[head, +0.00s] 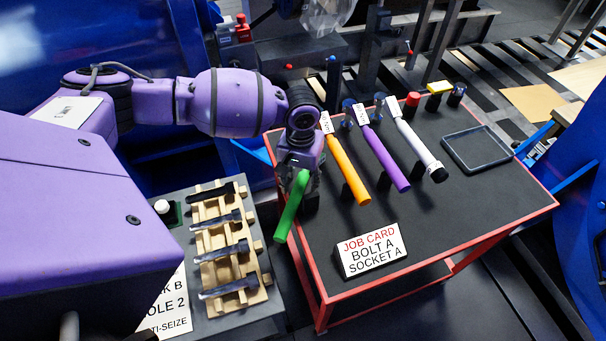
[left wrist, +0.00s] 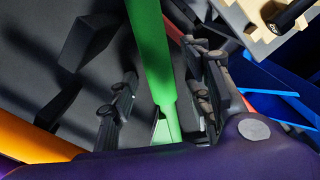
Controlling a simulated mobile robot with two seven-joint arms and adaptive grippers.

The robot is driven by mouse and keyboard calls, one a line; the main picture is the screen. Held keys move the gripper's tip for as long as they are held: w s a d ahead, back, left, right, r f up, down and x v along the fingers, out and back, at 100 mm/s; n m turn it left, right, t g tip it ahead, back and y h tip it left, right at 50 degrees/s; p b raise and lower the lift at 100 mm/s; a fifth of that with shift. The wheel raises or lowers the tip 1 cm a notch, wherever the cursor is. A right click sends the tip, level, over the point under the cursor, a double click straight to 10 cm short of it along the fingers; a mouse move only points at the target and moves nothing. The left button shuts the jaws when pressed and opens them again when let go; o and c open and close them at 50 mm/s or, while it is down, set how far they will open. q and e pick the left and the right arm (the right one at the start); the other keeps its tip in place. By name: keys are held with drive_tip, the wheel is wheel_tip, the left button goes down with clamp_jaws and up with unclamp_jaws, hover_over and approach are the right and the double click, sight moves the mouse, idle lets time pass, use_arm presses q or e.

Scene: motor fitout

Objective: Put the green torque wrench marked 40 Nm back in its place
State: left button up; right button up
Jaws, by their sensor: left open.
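The green torque wrench (head: 291,207) is at the left edge of the red-framed table (head: 450,215), its handle end pointing toward me. Its upper part is hidden by my left gripper (head: 300,180), and no marking on it can be read. In the left wrist view, the green handle (left wrist: 150,45) runs between the two black fingers of my left gripper (left wrist: 168,92). The fingers are open, with gaps on both sides of the handle. Orange (head: 347,165), purple (head: 381,153) and white (head: 418,148) wrenches lie in a row to the right. My right gripper is not in view.
A job card (head: 371,250) reading "BOLT A SOCKET A" stands at the table's front. An empty dark tray (head: 477,150) is at the right. A wooden rack (head: 227,245) with several dark bolts is on the lower left stand. Black supports (left wrist: 88,42) stand near the handle.

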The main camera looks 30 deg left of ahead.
use_arm(q)
clamp_jaws()
drive_tip(key=shift+w+r, duration=0.1)
drive_tip(key=shift+r, duration=0.1)
idle(0.5)
